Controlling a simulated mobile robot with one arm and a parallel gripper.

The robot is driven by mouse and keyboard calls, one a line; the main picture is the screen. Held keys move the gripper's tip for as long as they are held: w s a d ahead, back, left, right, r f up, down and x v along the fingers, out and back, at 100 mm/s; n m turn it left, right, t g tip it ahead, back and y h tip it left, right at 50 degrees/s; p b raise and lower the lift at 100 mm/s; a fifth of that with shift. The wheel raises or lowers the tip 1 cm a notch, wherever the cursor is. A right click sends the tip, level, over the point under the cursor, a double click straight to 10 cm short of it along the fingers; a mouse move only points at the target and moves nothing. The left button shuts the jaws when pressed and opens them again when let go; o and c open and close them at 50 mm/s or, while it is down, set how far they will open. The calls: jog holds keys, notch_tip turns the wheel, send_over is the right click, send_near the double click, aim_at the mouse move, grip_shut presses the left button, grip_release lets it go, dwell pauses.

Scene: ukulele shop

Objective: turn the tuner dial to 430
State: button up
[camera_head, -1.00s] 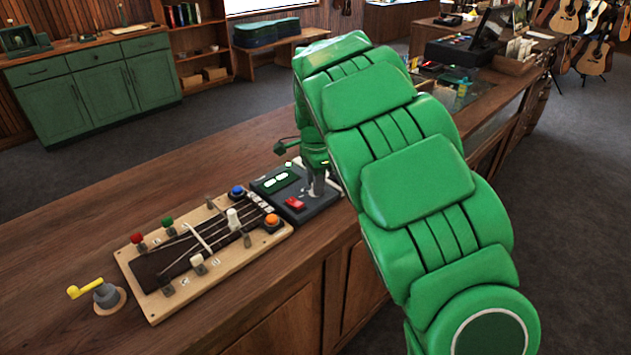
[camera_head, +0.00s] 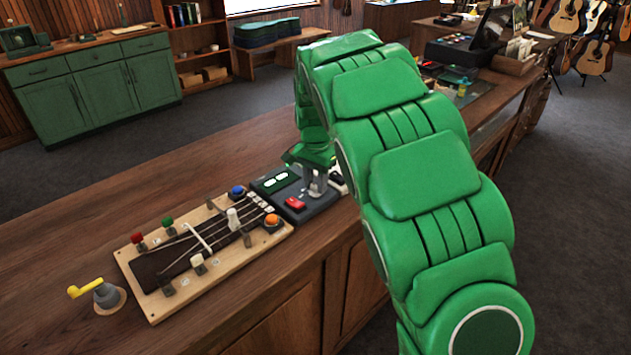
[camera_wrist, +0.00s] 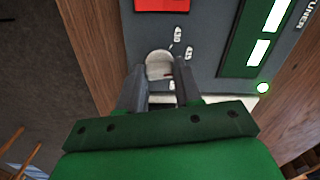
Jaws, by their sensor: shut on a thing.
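The tuner (camera_head: 313,207) is a dark grey box on the wooden counter, with a green display panel (camera_head: 276,180) and a red switch (camera_head: 295,203). In the wrist view the panel shows two lit white windows (camera_wrist: 259,52), turned sideways; I cannot read figures in them. The tuner dial (camera_wrist: 158,62) is a pale round knob between my fingertips. My gripper (camera_wrist: 160,78) points down at the tuner and is shut on the dial. In the head view my gripper (camera_head: 316,184) partly hides the dial and the tuner's far right part.
A wooden board (camera_head: 215,265) with a fretboard, coloured knobs and white levers lies left of the tuner. A yellow-handled crank (camera_head: 90,288) stands farther left. Bare counter (camera_head: 150,210) lies behind them. A register (camera_head: 465,50) stands at the far right.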

aim_at(315, 185)
jog(key=n, duration=0.4)
jog(key=shift+n, duration=2.1)
jog(key=o, duration=1)
jog(key=shift+o, duration=0.2)
jog(key=shift+r, duration=0.1)
jog(key=shift+r, duration=3.8)
